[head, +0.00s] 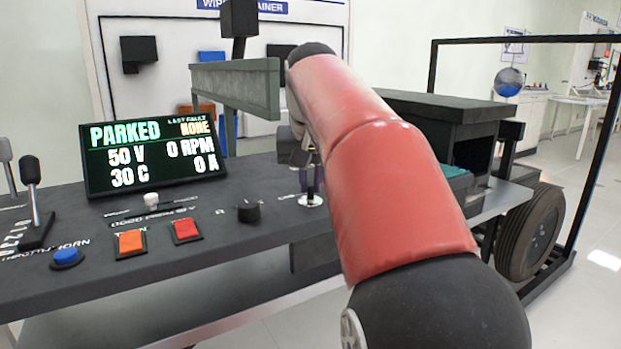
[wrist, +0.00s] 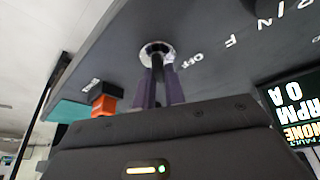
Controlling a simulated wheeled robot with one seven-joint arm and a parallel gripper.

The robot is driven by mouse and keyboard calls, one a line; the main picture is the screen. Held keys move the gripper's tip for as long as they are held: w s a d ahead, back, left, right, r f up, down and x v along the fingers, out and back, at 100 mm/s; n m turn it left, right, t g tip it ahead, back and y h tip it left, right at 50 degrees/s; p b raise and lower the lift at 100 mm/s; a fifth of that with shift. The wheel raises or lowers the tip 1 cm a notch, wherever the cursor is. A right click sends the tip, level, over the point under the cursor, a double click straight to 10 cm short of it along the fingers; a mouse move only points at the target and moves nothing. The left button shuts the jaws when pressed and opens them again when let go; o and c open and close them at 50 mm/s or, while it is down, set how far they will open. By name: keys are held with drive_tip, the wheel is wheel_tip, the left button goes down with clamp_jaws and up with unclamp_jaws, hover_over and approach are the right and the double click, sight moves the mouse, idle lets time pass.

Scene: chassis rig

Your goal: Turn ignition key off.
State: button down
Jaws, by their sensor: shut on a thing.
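The ignition key (wrist: 156,68) is a thin black piece standing in a round silver lock (wrist: 158,50) on the dark panel. The lock also shows in the head view (head: 311,200), right of the black knob. My gripper (wrist: 161,76) has two purple fingers shut on the key, close to the lock. In the head view my gripper (head: 312,182) points down over the lock, partly hidden by my red arm. The key's exact angle is hard to tell.
A display (head: 153,157) reads PARKED, 50 V, 0 RPM, 0 A. A black knob (head: 248,211), red button (head: 186,231), orange button (head: 131,243) and blue button (head: 66,258) sit left of the lock. An orange-and-black piece (wrist: 105,98) stands near the gripper. A green-grey beam (head: 235,88) is behind.

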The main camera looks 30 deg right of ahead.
drive_tip(key=n+y+p, duration=0.1)
drive_tip(key=n+p, duration=0.1)
drive_tip(key=n, duration=0.1)
drive_tip(key=n+y+p, duration=0.1)
drive_tip(key=n+p, duration=0.1)
drive_tip(key=n, duration=0.1)
drive_tip(key=shift+d+r, duration=0.15)
drive_tip(key=shift+r, duration=0.05)
drive_tip(key=n+y+p, duration=0.2)
drive_tip(key=n+p, duration=0.1)
drive_tip(key=n, duration=0.2)
drive_tip(key=shift+f+p, duration=0.15)
drive_tip(key=shift+p, duration=0.15)
drive_tip(key=shift+n+y, duration=0.3)
drive_tip(key=shift+n, duration=0.1)
drive_tip(key=c, duration=1.5)
unclamp_jaws()
drive_tip(key=shift+o, duration=0.2)
drive_tip(key=v, duration=0.7)
drive_tip(key=shift+r+p, duration=0.35)
